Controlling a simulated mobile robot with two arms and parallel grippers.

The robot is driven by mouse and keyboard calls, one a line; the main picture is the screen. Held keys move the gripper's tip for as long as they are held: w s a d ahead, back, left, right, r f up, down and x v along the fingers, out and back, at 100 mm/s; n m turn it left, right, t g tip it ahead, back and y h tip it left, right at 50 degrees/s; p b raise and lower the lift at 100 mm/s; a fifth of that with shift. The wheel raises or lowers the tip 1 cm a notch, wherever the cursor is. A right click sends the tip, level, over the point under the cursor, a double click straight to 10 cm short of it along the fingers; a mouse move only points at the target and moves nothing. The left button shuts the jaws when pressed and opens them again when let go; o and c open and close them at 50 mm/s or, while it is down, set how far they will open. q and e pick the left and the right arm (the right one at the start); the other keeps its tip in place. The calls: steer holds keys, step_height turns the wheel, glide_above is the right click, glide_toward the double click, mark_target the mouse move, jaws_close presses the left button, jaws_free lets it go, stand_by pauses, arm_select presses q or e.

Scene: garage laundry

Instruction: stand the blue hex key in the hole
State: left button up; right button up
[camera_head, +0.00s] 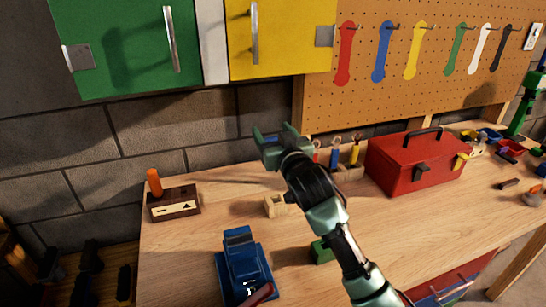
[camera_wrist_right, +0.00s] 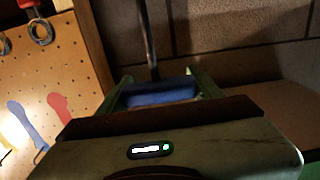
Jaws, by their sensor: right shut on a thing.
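My right gripper (camera_head: 277,134) is raised over the back of the workbench, in front of the block wall. In the wrist view its green fingers (camera_wrist_right: 165,90) are shut on the blue handle of the hex key (camera_wrist_right: 160,95). A dark shaft (camera_wrist_right: 148,40) runs up the picture from the handle. In the head view only a bit of blue (camera_head: 271,139) shows between the fingers. A wooden holder (camera_head: 349,173) with red, blue and yellow-handled tools stands right of the gripper. I cannot make out the hole. My left gripper is not in view.
A red toolbox (camera_head: 415,165) stands right of the holder. A small wooden block (camera_head: 276,206), a blue vise-like tool (camera_head: 243,265) and a dark box (camera_head: 174,204) beside an orange-handled item (camera_head: 154,182) are on the bench (camera_head: 215,220). Green and yellow cabinets (camera_head: 285,40) hang above.

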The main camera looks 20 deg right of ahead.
step_height(320, 180, up, 11)
steer(key=p, duration=0.6)
steer(key=shift+r, duration=0.2)
steer(key=shift+w+f, duration=0.1)
steer(key=shift+f, duration=0.05)
stand_by(0.4)
